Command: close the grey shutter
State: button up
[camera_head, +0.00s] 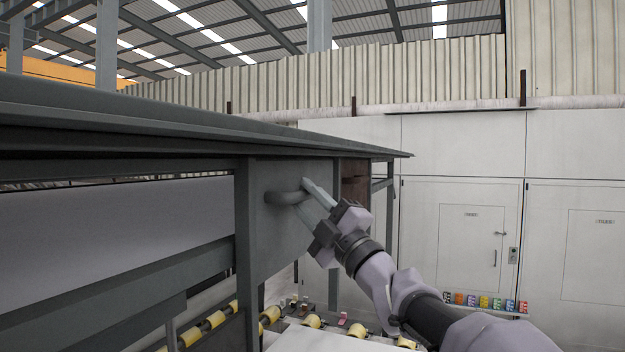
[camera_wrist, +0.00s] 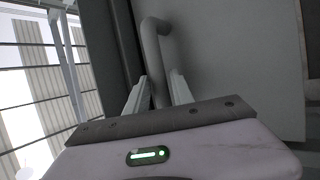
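The grey shutter (camera_head: 268,238) is a flat upright panel under the dark top of the long frame. A bent grey bar handle (camera_head: 284,198) sticks out from its upper part. In the wrist view the handle (camera_wrist: 152,50) runs down between my fingers, with the smooth shutter face (camera_wrist: 235,60) behind it. My gripper (camera_head: 304,196) is at the right end of the handle. Its two pale fingers (camera_wrist: 158,90) stand apart, one on each side of the bar. Narrow gaps seem to show beside the bar, so the fingers look open around it. The handle's lower end is hidden behind the gripper body.
The dark overhanging top (camera_head: 200,130) lies close above the handle. A frame post (camera_head: 246,245) stands to the left of the shutter. Yellow rollers (camera_head: 216,319) and small objects lie below. A white wall with doors (camera_head: 465,250) stands behind, and free room lies to the right.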

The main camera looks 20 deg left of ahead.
jog(key=shift+w+a+r, duration=0.2)
jog(key=shift+w+a, duration=0.05)
jog(key=shift+w, duration=0.3)
jog(key=shift+s, duration=0.1)
jog(key=shift+s, duration=0.1)
jog(key=shift+c, duration=0.2)
grip_shut()
dwell(0.7)
